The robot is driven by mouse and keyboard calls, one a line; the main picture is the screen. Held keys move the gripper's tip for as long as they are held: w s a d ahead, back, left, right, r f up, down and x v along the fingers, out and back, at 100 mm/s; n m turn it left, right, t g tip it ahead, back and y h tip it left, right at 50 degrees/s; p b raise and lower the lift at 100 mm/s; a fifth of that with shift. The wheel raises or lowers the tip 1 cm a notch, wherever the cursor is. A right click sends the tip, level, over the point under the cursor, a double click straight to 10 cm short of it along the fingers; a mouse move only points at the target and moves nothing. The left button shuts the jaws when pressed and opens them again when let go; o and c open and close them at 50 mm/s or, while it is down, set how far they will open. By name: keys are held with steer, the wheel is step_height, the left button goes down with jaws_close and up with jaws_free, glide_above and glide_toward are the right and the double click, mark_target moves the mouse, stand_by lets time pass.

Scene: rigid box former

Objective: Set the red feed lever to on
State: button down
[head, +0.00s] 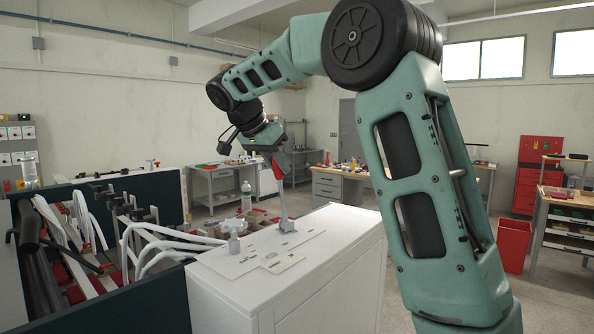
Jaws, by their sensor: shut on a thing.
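The red feed lever (278,168) stands on the white top of a machine cabinet, in the middle of the head view. Its red grip is at the upper end of a thin grey shaft that rises from a small grey base block (287,227). The shaft is near upright, leaning slightly left. My gripper (274,153) comes down from above and is shut on the lever's red grip. The fingertips are small here and partly hidden. Labels on the panel (262,248) around the base are too small to read.
A pale star-shaped knob (234,230) stands left of the lever base. A flat label plate (283,263) lies in front. The box former's white bent tubes (165,245) and dark bars fill the left. My arm arches over the right side. A red bin (514,246) stands far right.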

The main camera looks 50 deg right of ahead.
steer(key=w+a+f+g+h+b, duration=0.1)
steer(key=a+f+h+b, duration=0.1)
steer(key=a+h+b, duration=0.2)
steer(key=shift+w+a+f+h+b, duration=0.15)
steer(key=shift+w+a+h+b, duration=0.35)
steer(key=shift+a, duration=0.55)
steer(key=shift+s+a, duration=0.1)
steer(key=shift+s, duration=0.05)
steer(key=c, duration=1.3)
jaws_free()
steer(key=shift+a+f, duration=0.1)
steer(key=shift+o, duration=0.2)
steer(key=p+v, duration=0.1)
steer(key=v, duration=1.6)
steer(key=shift+r, duration=0.4)
